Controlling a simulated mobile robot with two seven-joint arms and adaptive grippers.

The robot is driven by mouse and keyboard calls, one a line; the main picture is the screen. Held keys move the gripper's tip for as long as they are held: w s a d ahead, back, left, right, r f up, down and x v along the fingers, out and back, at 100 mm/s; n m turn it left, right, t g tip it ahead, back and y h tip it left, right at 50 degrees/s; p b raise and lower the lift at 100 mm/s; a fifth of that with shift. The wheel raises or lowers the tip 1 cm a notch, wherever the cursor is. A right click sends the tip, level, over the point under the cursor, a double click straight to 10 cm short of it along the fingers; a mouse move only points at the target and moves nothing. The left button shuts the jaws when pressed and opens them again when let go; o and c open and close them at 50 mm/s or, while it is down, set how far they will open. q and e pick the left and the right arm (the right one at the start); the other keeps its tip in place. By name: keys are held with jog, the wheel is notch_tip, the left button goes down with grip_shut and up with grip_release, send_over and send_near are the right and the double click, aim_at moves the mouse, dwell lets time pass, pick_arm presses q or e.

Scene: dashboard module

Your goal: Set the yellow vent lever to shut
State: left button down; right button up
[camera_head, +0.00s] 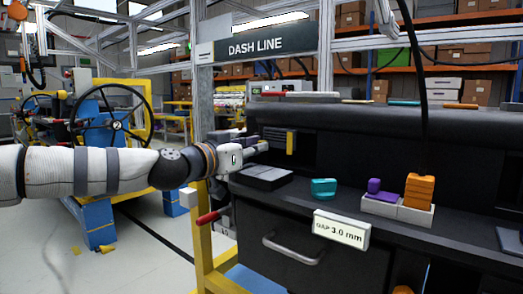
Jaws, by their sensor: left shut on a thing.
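The yellow vent lever (290,142) shows as an upright yellow strip at the right end of a dark slatted vent (275,137) in the dashboard's front. My left gripper (265,147) reaches in from the left and is at the vent, shut on the lever. The fingertips are small and dark against the vent, so the exact place of contact is hard to make out. My right gripper is not in view.
Below the vent, a dark shelf holds a flat grey block (264,177), a teal piece (323,188) and a white tray (397,210) with purple and orange parts. A "GAP 3.0 mm" sign (341,229) hangs on the front edge. A black cable (421,90) hangs at the right.

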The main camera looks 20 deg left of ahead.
pick_arm(q)
jog(key=c, duration=1.7)
grip_release()
jog(key=v, duration=1.2)
